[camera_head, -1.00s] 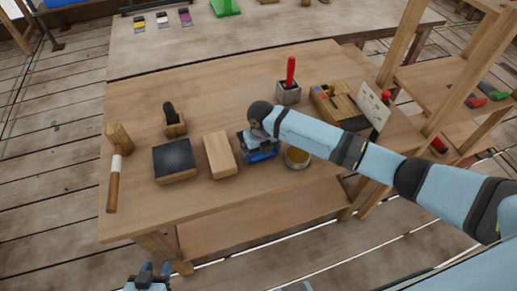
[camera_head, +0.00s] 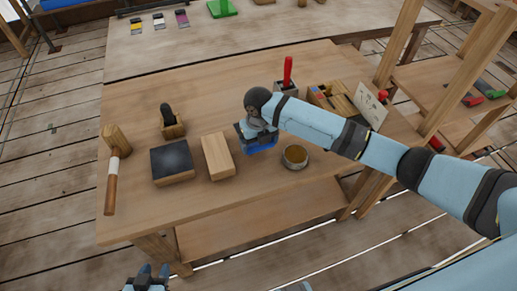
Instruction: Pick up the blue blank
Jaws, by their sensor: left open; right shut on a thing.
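The blue blank (camera_head: 262,149) is in the middle of the workbench area, between a pale wooden block and a small round pot. My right gripper (camera_head: 259,138) reaches over it from the right and is shut on it. The jaws and wrist hide the blank's upper part. I cannot tell for sure whether its underside is clear of the bench. My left gripper (camera_head: 148,279) is at the bottom edge of the picture, in front of the bench, open and empty.
On the workbench (camera_head: 235,215) stand the pale block (camera_head: 217,157), a dark-topped block (camera_head: 172,162), a mallet (camera_head: 115,155), a plane-like tool (camera_head: 171,122), the pot (camera_head: 295,157), a red-handled tool (camera_head: 288,72) and a wooden box (camera_head: 325,98). The front strip is clear.

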